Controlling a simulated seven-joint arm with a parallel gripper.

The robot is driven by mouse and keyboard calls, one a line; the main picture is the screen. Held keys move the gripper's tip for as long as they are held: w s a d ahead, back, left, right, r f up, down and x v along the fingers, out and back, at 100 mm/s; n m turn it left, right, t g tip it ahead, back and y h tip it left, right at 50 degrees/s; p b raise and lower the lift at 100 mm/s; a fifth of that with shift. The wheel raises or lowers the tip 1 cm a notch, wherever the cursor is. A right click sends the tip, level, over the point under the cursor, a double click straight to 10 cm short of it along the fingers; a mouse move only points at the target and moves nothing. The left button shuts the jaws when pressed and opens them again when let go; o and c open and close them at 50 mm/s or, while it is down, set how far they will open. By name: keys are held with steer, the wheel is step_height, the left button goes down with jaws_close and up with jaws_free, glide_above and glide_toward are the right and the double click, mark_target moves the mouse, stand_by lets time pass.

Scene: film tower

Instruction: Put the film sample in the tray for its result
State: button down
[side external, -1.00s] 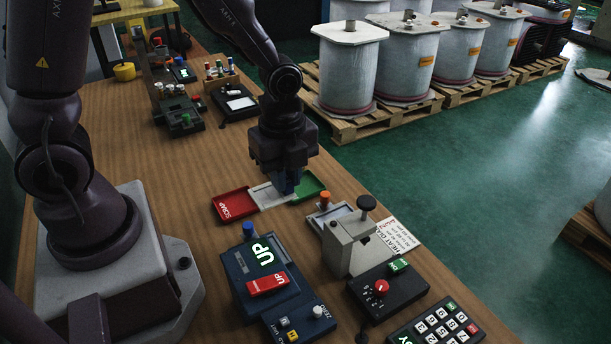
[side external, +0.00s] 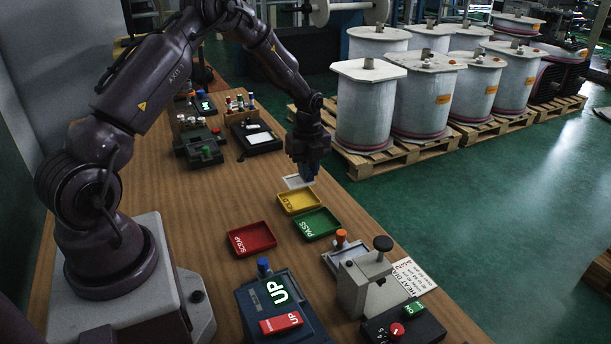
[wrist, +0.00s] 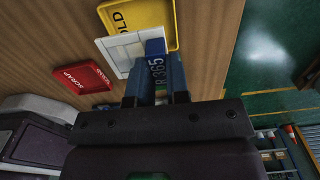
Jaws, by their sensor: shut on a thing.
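My gripper (side external: 308,172) is shut on the blue tab of the film sample. In the wrist view, the tab (wrist: 157,62) reads "R 365" between my two fingers (wrist: 156,82). The pale film sample (side external: 296,182) is held just past the far side of the yellow HOLD tray (side external: 299,202); it also shows in the wrist view (wrist: 125,50), overlapping the yellow tray (wrist: 163,14). The green PASS tray (side external: 317,223) is nearer the camera. The red SCRAP tray (side external: 251,238) lies to the left; the wrist view shows it too (wrist: 82,79). All three trays look empty.
A grey press-like device (side external: 365,285) with a black knob and a blue device (side external: 280,312) showing "UP" stand in front of the trays. A black rack unit (side external: 256,138) and other small devices (side external: 198,142) stand farther back. Wooden table is bare left of my gripper.

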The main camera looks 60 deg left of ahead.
steer(key=shift+f, duration=2.65)
steer(key=shift+f, duration=0.2)
steer(key=shift+c, duration=2.4)
jaws_free()
steer(key=shift+r, duration=0.1)
steer(key=shift+r, duration=3.4)
